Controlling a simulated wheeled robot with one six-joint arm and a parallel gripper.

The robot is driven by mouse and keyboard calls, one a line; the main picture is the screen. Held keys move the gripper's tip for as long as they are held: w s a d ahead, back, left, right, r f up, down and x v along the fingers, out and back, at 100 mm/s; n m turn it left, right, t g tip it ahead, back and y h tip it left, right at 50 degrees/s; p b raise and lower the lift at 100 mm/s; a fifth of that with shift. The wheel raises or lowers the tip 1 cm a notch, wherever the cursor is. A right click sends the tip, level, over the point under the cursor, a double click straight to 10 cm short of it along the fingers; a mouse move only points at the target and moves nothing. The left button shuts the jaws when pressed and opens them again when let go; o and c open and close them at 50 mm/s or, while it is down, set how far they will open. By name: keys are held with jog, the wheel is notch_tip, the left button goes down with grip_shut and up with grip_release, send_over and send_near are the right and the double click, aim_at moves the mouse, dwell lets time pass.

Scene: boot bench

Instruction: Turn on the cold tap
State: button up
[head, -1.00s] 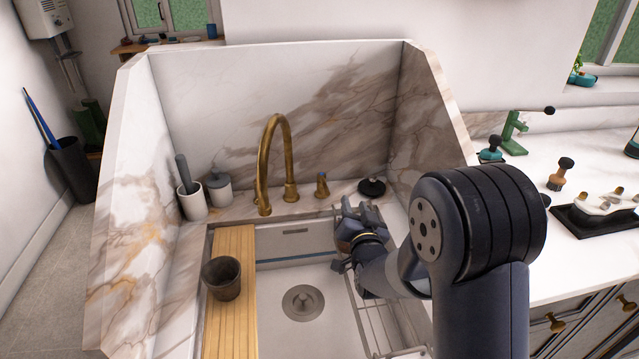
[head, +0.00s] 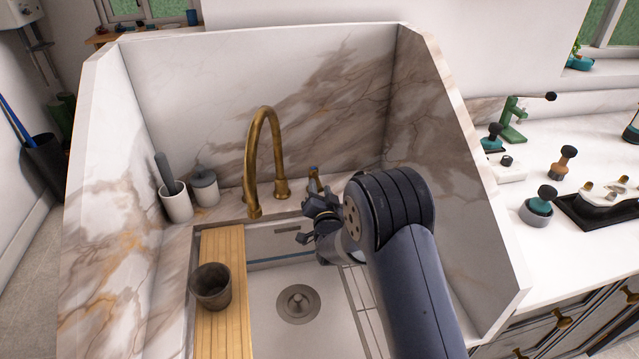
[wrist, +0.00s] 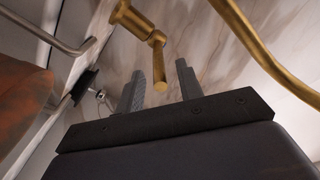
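The brass gooseneck tap (head: 262,150) stands at the back of the sink. To its right is a short brass handle with a blue mark (head: 313,172), partly hidden behind my gripper. My gripper (head: 312,212) is just in front of and below this handle. In the wrist view, the two grey fingers (wrist: 161,72) are apart, with no object held. The brass handle's lever (wrist: 159,65) shows between the fingertips; whether it touches either finger I cannot tell. The spout (wrist: 268,48) curves at the upper right of the wrist view.
The sink basin (head: 335,312) has a wooden board (head: 232,325) on its left, bearing a dark cup (head: 211,287). A white pot (head: 177,205) and a lidded jar (head: 205,188) stand on the ledge. Marble walls close in the back and sides. A brown-orange object (wrist: 20,100) fills the wrist view's left.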

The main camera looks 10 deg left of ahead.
aim_at(317, 180)
jog(key=shift+x, duration=1.05)
grip_shut()
